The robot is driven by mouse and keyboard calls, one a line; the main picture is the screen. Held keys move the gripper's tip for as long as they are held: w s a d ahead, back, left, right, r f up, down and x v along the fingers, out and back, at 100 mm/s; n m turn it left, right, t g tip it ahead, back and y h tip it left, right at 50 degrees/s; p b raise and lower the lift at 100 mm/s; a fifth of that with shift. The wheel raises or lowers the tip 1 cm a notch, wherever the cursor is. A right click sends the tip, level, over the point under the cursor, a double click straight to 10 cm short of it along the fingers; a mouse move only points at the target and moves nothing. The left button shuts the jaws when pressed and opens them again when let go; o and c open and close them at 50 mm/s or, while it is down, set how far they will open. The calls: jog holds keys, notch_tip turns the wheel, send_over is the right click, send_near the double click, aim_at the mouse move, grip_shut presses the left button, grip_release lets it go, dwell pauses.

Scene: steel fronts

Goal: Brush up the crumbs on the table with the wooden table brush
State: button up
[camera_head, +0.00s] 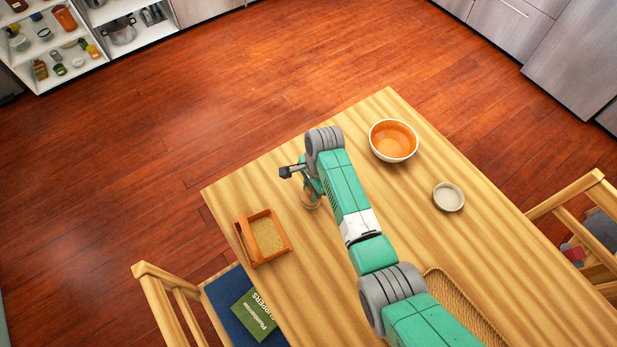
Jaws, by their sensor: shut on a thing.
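My gripper (312,188) is low over the left part of the wooden table (500,255), mostly hidden by my wrist. It is shut on a small brown, wooden-looking thing (309,201), which I take to be the wooden table brush; only a part of it shows, at or just above the tabletop. I cannot tell whether its bristles touch the table. I cannot make out crumbs on the striped wood; they may be too small or hidden by my arm.
An orange-brown open box (284,233) with a tan inside is left of my gripper. A white bowl with orange inside (394,140), a small pale dish (448,197) and a woven tray (470,308) are on the table. Chairs (158,300) stand at both sides.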

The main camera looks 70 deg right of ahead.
jog(key=shift+s+a+r+p, duration=0.2)
jog(key=shift+s+a+p, duration=0.25)
jog(key=shift+s+p, duration=0.25)
notch_tip(320, 180, up, 5)
jog(key=p, duration=0.4)
jog(key=shift+w+r+p, duration=0.1)
jog(key=shift+r+p, duration=0.05)
jog(key=shift+p, duration=0.15)
jog(key=shift+r, duration=1.25)
